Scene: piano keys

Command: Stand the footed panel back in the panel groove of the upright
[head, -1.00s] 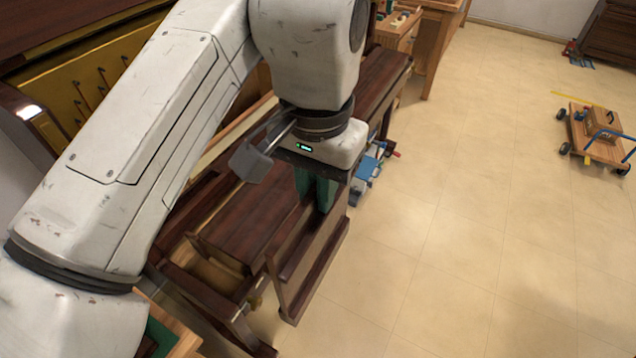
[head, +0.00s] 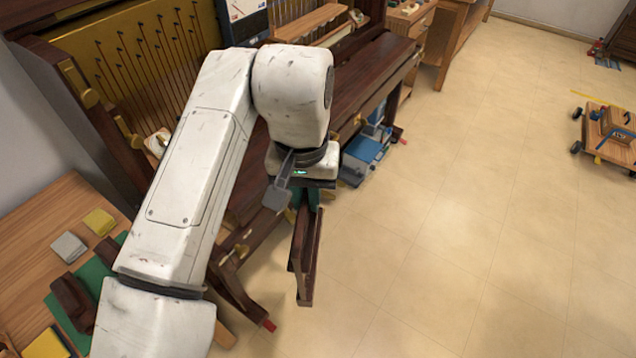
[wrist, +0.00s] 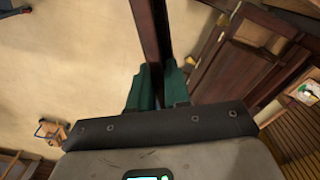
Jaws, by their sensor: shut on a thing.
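The footed panel (head: 306,258) is a dark brown board. It hangs from my gripper (head: 303,196) in front of the upright, apart from it as far as I can tell. In the wrist view the panel (wrist: 151,35) shows as a dark bar between the green fingers of my gripper (wrist: 155,88), which are shut on it. The upright (head: 345,105) is a dark wood piano with its inside open at the back left. My arm covers part of its front. I cannot make out the panel groove.
A wood bench (head: 42,213) at the left holds a green mat, yellow and grey blocks and dark pieces. A blue box (head: 363,160) stands on the floor beside the upright. A wheeled cart (head: 607,135) is at the far right. The floor between is clear.

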